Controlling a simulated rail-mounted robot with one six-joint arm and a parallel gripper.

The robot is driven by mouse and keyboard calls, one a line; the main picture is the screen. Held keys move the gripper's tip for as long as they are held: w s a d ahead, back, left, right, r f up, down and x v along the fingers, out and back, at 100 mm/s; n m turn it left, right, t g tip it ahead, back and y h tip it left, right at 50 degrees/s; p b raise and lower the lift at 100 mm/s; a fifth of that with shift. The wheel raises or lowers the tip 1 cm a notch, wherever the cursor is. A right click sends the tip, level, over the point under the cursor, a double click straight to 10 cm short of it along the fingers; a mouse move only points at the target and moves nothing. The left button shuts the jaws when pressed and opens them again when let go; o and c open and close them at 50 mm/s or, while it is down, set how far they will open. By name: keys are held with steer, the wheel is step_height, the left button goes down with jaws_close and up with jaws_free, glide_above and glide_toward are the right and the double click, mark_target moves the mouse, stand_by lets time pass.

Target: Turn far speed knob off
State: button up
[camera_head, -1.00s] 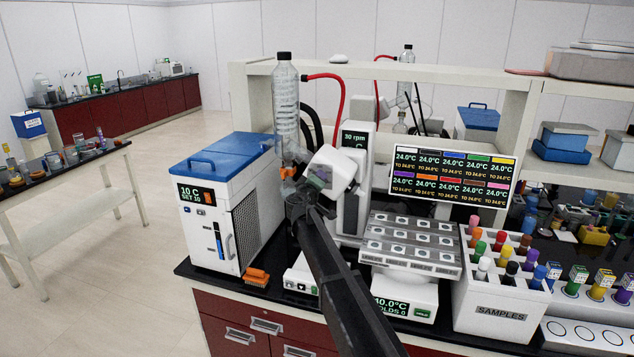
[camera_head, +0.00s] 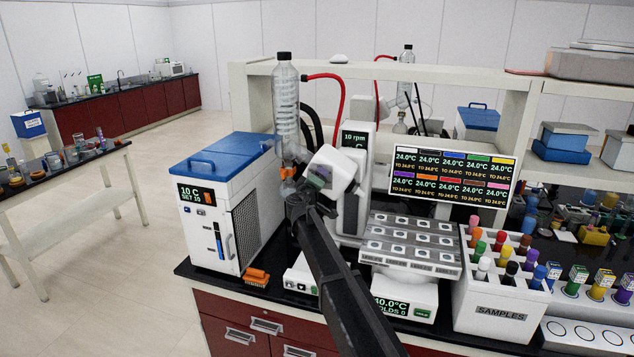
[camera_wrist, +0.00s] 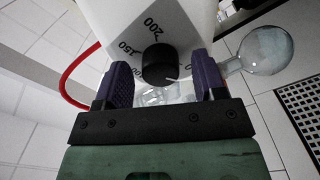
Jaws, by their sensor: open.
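The speed knob (camera_wrist: 159,66) is a dark round knob with a light pointer line, on a white housing (camera_wrist: 100,20) printed with numbers such as 150 and 200. In the wrist view it sits between the two purple-padded fingers of my gripper (camera_wrist: 160,82), with a gap on each side. The fingers are open. In the head view my dark arm reaches up to the white housing (camera_head: 335,168) of the rotary evaporator, and the knob is hidden there. The small display (camera_head: 355,140) behind it reads 10 rpm.
A chiller (camera_head: 225,200) with a blue lid stands to the left. A clear glass condenser (camera_head: 286,105) rises beside the housing. A red hose (camera_head: 338,90), a block of vials (camera_head: 410,240) and a samples rack (camera_head: 495,310) are close on the right.

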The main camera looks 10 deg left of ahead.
steer(key=v, duration=1)
steer(key=shift+s, duration=0.4)
